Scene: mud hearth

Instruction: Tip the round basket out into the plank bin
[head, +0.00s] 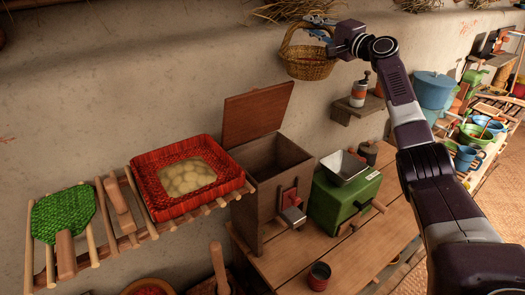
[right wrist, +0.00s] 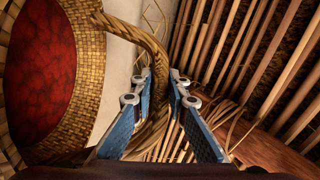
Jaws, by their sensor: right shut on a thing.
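The round basket (head: 308,67) is woven tan wicker with an arched handle. It hangs roughly upright, high by the wall, above and to the right of the plank bin. My right gripper (head: 319,27) is shut on the handle. In the right wrist view the handle passes between the blue finger pads (right wrist: 155,105), and the basket (right wrist: 88,70) shows a red mass inside. The plank bin (head: 262,205) is a brown wooden box on the table, its lid (head: 256,112) raised and its top open. My left gripper is not in view.
A green mill with a metal hopper (head: 345,167) stands right of the bin. A red woven tray (head: 150,180) sits on a slatted rack at left. A small wall shelf (head: 357,113) holds a bottle. A dark cup (head: 319,275) stands on the table front.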

